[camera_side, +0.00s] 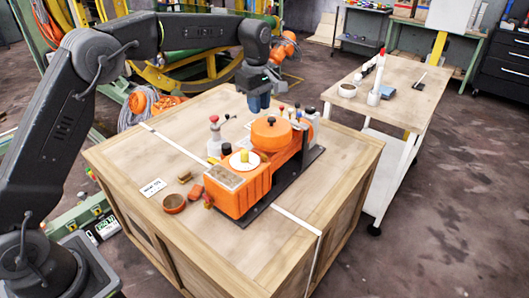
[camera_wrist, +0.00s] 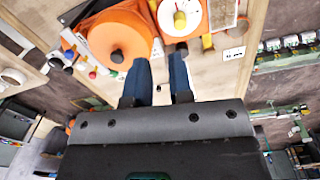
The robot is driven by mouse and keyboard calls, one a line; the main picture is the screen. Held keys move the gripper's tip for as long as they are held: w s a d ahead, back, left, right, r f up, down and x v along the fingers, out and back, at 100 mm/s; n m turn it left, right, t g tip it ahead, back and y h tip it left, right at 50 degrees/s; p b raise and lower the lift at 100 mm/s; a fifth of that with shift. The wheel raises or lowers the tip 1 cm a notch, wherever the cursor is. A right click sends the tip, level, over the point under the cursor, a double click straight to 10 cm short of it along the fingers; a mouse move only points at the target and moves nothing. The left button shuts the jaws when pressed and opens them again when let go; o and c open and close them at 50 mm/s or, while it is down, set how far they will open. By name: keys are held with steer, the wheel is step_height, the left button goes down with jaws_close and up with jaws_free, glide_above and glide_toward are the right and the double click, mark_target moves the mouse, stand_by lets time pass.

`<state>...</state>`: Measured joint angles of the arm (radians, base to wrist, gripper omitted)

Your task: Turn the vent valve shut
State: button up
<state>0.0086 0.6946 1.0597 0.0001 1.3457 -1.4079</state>
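The orange machine (camera_side: 238,195) stands on a wooden crate and has a round orange lid (camera_side: 271,131). A white disc with a yellow piece (camera_side: 244,157) is on its near part. The disc also shows in the wrist view (camera_wrist: 190,12). I cannot tell which fitting is the vent valve. Small coloured knobs (camera_side: 283,109) stand behind the lid; a red one (camera_wrist: 92,74) shows in the wrist view. My gripper (camera_side: 258,104) points down above the crate, behind the machine. In the wrist view my gripper (camera_wrist: 160,61) is open, its two blue fingers apart with nothing between them.
A red-topped fitting (camera_side: 214,124) and a black knob (camera_side: 227,149) stand left of the lid. A brown bowl (camera_side: 174,204), small blocks and a white card (camera_side: 152,187) lie on the crate's left. A side table (camera_side: 415,98) stands right. The crate's front right is mostly clear.

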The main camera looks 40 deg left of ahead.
mark_target(264, 155)
steer(key=shift+n, duration=0.8)
steer(key=f, duration=0.5)
steer(key=w+f, duration=0.1)
steer(key=f, duration=0.5)
steer(key=w+f, duration=0.1)
steer(key=f, duration=0.5)
steer(key=shift+w, duration=0.1)
jaws_close()
